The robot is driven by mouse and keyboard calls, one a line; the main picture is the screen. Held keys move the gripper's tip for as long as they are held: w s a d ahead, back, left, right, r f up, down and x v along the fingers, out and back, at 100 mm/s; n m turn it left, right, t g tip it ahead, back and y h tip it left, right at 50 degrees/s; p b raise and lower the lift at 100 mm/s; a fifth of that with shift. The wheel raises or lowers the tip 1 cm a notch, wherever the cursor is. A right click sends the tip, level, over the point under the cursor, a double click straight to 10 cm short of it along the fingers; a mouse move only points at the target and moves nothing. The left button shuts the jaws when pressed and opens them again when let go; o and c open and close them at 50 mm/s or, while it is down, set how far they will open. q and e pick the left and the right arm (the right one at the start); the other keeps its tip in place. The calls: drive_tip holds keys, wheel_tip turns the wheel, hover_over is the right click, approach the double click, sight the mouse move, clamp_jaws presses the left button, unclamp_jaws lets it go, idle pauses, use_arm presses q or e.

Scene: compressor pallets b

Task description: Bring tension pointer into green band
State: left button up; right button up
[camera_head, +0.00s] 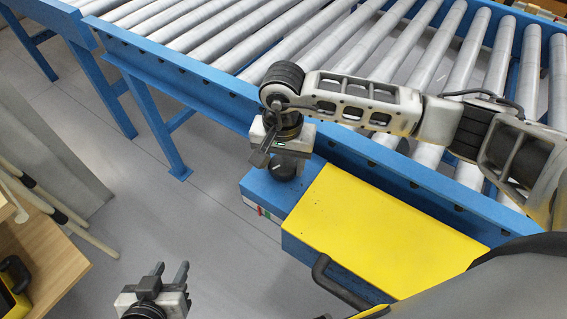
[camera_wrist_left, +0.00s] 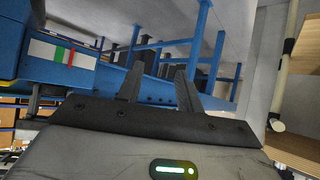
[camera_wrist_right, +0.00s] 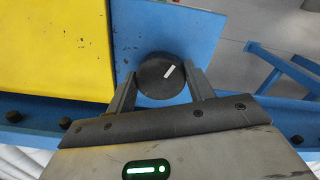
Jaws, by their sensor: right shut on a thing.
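A black round knob (camera_wrist_right: 161,75) with a white mark sits on top of the blue part of the tension unit (camera_head: 252,184). The mark points up and to the right in the right wrist view. My right gripper (camera_head: 284,166) is shut on the knob from above, one finger on each side. A white scale plate (camera_wrist_left: 62,52) with a green and a red band is on the unit's side face. It shows small in the head view (camera_head: 264,213). I cannot make out the pointer. My left gripper (camera_head: 172,273) is open and empty, low and apart from the unit.
A yellow cover (camera_head: 390,232) with a black handle (camera_head: 338,285) adjoins the blue part. A blue-framed roller conveyor (camera_head: 250,45) runs behind. A wooden bench (camera_head: 45,265) stands at the left.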

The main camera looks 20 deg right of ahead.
drive_tip(key=shift+w+f+m+b, duration=0.15)
drive_tip(key=shift+m+b, duration=0.45)
drive_tip(key=shift+m, duration=0.3)
drive_tip(key=m+b, duration=0.3)
drive_tip(key=m, duration=0.1)
drive_tip(key=shift+a+m+b, duration=0.1)
drive_tip(key=shift+m+b, duration=0.75)
drive_tip(key=shift+m, duration=1.05)
use_arm(q)
drive_tip(key=shift+w+d+f+n+t+h, duration=0.2)
drive_tip(key=shift+d+f, duration=0.1)
drive_tip(key=shift+f, duration=0.25)
drive_tip(key=shift+w+d+f+n+t+h, duration=0.1)
drive_tip(key=shift+w+d+f+t, duration=0.15)
drive_tip(key=shift+f, duration=0.25)
drive_tip(key=shift+s+f, duration=0.1)
drive_tip(key=shift+s, duration=0.1)
use_arm(e)
drive_tip(key=shift+r+m, duration=0.2)
drive_tip(key=shift+m, duration=0.1)
drive_tip(key=o, duration=1)
